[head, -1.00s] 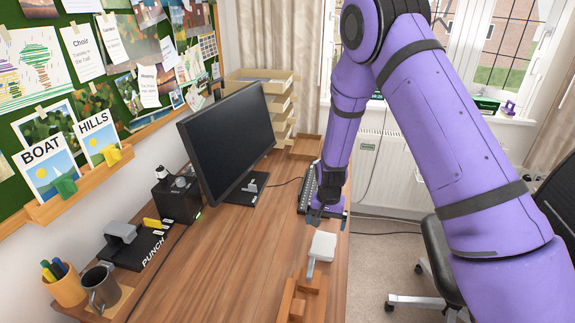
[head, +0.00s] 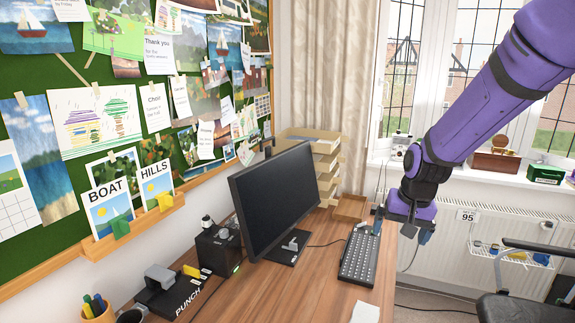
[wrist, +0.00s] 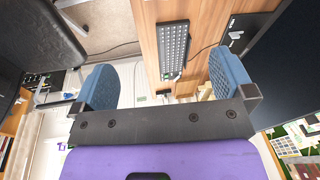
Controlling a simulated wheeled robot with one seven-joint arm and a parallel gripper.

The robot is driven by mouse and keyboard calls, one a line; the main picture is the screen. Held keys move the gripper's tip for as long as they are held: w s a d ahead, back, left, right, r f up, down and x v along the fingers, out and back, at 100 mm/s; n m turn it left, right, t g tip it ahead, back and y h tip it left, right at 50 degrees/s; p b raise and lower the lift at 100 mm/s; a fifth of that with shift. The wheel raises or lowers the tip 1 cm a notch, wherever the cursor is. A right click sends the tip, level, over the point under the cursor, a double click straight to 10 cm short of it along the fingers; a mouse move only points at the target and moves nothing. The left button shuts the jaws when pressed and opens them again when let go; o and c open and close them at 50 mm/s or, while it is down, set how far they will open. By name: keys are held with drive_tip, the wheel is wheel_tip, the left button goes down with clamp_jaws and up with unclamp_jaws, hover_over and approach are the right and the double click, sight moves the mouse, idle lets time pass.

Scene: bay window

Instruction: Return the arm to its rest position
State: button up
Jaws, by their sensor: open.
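My purple arm reaches in from the upper right of the head view. My gripper (head: 398,226) is beyond the desk's right edge, to the right of the keyboard (head: 360,257) and near the radiator. In the wrist view my gripper (wrist: 158,87) shows two blue-padded fingers spread wide apart with nothing between them. The keyboard (wrist: 174,48) lies on the desk beyond the fingers in that view, apart from them.
The wooden desk (head: 323,280) holds a monitor (head: 275,195), a black hole punch (head: 175,293) and stacked trays (head: 326,165). A radiator (head: 460,240) stands under the window. A black chair (head: 520,305) is at the lower right. The floor between desk and chair looks open.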

drive_tip(key=s+d+r+n+t, duration=0.1)
drive_tip(key=s+r, duration=0.4)
drive_tip(key=s, duration=0.3)
drive_tip(key=s+d+r+n+t, duration=0.1)
drive_tip(key=s+d+r, duration=0.1)
drive_tip(key=s+r, duration=0.4)
drive_tip(key=s+d+r+n+t+h, duration=0.1)
drive_tip(key=s+r, duration=0.5)
drive_tip(key=s, duration=0.6)
drive_tip(key=shift+d, duration=0.35)
